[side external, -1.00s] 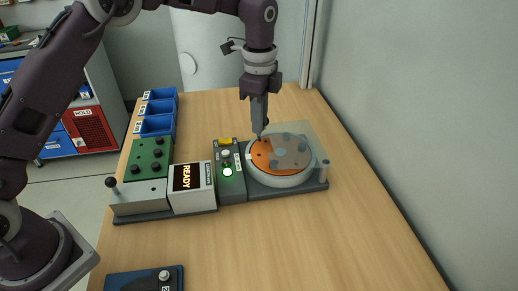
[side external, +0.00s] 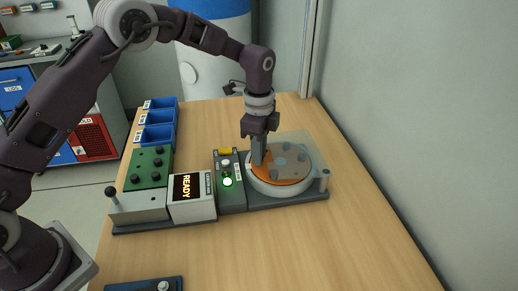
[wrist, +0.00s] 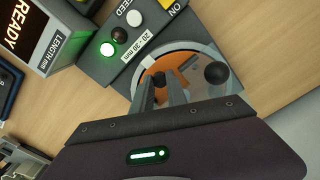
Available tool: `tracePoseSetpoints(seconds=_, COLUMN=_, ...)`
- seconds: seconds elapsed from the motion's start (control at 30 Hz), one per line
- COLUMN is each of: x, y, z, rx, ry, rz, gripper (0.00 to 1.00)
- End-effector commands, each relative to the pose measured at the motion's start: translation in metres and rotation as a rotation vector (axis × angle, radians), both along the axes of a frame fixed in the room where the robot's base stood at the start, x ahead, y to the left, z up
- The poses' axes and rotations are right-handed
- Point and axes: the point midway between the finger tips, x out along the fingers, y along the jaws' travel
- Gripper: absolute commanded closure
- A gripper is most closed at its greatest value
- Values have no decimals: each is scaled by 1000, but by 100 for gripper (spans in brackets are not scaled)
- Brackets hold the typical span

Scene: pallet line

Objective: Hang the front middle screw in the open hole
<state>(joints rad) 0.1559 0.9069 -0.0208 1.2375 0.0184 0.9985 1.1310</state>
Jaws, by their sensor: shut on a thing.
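My gripper (side external: 257,163) is lowered over the left part of the round turntable (side external: 283,191), where an orange disc (side external: 284,182) shows beside a clear grey cover. In the wrist view, my gripper (wrist: 166,84) has its fingers close together over the orange disc (wrist: 188,68). They are shut on a small dark screw (wrist: 160,78), mostly hidden between them. I cannot tell whether the screw is in a hole. The open hole itself is hidden by the fingers.
A control box (side external: 229,194) with a lit green button stands left of the turntable. A white box (side external: 192,200) reads READY. Blue bins (side external: 157,134) stand behind the rack. A black round knob (wrist: 216,72) shows near the fingers. The wooden table in front is mostly clear.

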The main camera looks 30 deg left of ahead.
Motion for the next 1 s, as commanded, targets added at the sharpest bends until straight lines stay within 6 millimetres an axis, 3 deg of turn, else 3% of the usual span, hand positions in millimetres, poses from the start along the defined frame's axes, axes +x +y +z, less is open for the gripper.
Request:
tracePoseSetpoints(seconds=0.07, x=0, y=0, z=0, rx=0, ry=0, rz=0, gripper=100)
tracePoseSetpoints(seconds=0.1, x=0, y=0, z=0, rx=0, ry=0, rz=0, gripper=76)
tracePoseSetpoints(seconds=0.13, x=0, y=0, z=0, rx=0, ry=0, rz=0, gripper=73)
tracePoseSetpoints(seconds=0.47, x=0, y=0, z=4, rx=1, ry=-2, rz=0, gripper=73)
tracePoseSetpoints(seconds=0.57, x=1, y=0, z=22, rx=-1, ry=-4, rz=0, gripper=73)
tracePoseSetpoints(seconds=0.8, x=1, y=0, z=91, rx=0, ry=-6, rz=0, gripper=73)
tracePoseSetpoints(seconds=1.0, x=1, y=0, z=126, rx=0, ry=-2, rz=0, gripper=73)
